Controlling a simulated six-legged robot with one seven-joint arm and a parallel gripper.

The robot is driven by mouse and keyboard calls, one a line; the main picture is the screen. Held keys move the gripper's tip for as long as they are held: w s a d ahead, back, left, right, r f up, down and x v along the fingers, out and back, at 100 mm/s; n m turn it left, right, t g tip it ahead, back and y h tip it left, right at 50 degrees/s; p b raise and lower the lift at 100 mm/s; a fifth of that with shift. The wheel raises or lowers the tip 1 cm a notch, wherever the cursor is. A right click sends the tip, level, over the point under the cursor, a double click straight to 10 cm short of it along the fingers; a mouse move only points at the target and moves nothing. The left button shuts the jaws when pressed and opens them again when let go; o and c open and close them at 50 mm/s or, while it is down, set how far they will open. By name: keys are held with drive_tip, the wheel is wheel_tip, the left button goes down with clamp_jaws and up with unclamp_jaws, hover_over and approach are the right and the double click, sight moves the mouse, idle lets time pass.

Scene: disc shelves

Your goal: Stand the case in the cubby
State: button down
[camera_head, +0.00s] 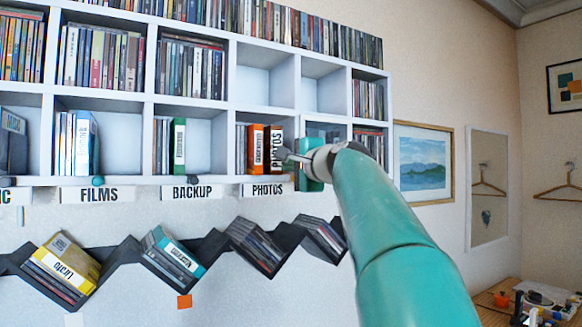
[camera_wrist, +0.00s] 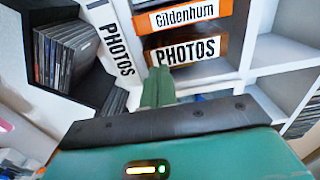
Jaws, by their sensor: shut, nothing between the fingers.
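A case with a white PHOTOS spine label (camera_head: 276,148) stands upright in the PHOTOS cubby (camera_head: 262,112), close beside an orange case (camera_head: 256,148). My gripper (camera_head: 285,155) is in front of the cubby, at the PHOTOS case's right side. Its green fingers (camera_wrist: 158,88) are shut together and empty, with tips close to the PHOTOS spine. Contact cannot be told. My arm hides part of the cubby to the right.
A PHOTOS sign (camera_head: 268,190) hangs on the shelf edge below the cubby. BACKUP (camera_head: 193,193) and FILMS (camera_head: 98,195) signs are to its left. A dark zigzag rack (camera_head: 212,244) with discs runs underneath. Two upper cubbies (camera_head: 262,80) are empty.

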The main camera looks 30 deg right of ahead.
drive_tip(key=s, duration=1.1)
drive_tip(key=s+a+f+n+g+y, duration=0.1)
drive_tip(key=a+f+n+g, duration=0.25)
drive_tip(key=a+f, duration=0.7)
drive_tip(key=s+a+f+n+g+y, duration=0.25)
drive_tip(key=a+f+n, duration=0.35)
drive_tip(key=f, duration=0.8)
drive_tip(key=s+a+f+n+g, duration=0.2)
drive_tip(key=s+a+f+n, duration=0.1)
drive_tip(key=f, duration=0.4)
drive_tip(key=s+a+f+n+g+h, duration=0.1)
drive_tip(key=s+a+f+n+g, duration=0.1)
drive_tip(key=s+f, duration=0.4)
drive_tip(key=s+a+f+n+g+h, duration=0.1)
drive_tip(key=s+a+f+n+g, duration=0.1)
drive_tip(key=f, duration=0.8)
drive_tip(key=s+a+n, duration=0.1)
drive_tip(key=s+n, duration=0.1)
drive_tip(key=s, duration=0.1)
drive_tip(key=shift+s+a+f, duration=0.15)
drive_tip(key=shift+a+f, duration=0.05)
drive_tip(key=shift+a, duration=0.1)
